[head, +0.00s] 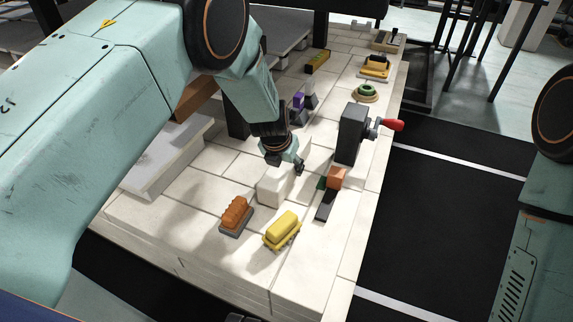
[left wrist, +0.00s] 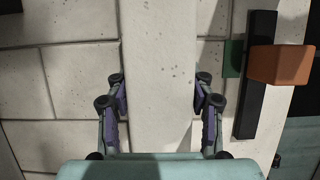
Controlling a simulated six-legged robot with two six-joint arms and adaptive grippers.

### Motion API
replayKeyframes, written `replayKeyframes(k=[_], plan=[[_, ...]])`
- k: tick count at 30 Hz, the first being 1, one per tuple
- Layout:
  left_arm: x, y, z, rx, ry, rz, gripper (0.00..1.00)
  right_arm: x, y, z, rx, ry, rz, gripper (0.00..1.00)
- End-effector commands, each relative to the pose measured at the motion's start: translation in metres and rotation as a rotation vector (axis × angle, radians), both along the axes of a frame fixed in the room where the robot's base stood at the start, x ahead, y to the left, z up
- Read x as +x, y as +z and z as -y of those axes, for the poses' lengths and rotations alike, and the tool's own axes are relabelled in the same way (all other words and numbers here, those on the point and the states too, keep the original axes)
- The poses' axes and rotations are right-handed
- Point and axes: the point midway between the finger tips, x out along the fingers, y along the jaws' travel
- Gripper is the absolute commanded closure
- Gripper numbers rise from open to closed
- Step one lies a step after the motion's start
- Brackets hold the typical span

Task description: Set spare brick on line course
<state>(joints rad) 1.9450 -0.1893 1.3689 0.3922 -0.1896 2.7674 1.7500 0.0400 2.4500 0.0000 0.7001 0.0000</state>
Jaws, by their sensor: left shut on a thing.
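A pale, off-white brick (head: 271,189) is on or just above the light block deck (head: 190,190) in the head view; I cannot tell whether its underside touches. My left gripper (head: 290,164) reaches down over its far part. In the left wrist view, the fingers of the left gripper (left wrist: 160,98) are on both long sides of the pale brick (left wrist: 160,50), shut on it. The brick's far end is partly hidden by the gripper in the head view. I cannot make out which blocks form the line course. My right gripper is out of the picture.
An orange block (head: 338,177) on a dark bar (head: 325,208) sits close right of the brick. A black block with a red-handled knob (head: 392,125) stands beyond. An orange brush-like piece (head: 235,213) and a yellow one (head: 282,229) lie nearer. A grey slab (head: 160,160) is left.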

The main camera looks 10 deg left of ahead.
Motion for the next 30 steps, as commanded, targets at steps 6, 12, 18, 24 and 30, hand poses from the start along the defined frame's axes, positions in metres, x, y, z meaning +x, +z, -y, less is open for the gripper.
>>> replayKeyframes(k=[6,12,18,24,30], plan=[[0.0016,-0.0009,0.0,0.0,0.0,0.004,1.0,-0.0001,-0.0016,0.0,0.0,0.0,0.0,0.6],[0.0017,-0.0027,-0.0001,0.0,0.0,0.005,1.0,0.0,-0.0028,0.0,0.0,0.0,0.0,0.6],[0.0017,-0.0045,-0.0001,0.0,0.0,0.005,1.0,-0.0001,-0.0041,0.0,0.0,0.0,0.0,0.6],[0.0017,-0.0064,-0.0001,0.0,0.0,0.005,1.0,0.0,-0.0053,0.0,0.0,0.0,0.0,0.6],[0.0017,-0.0083,0.0,0.0,0.0,0.005,1.0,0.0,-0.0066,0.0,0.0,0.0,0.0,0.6]])
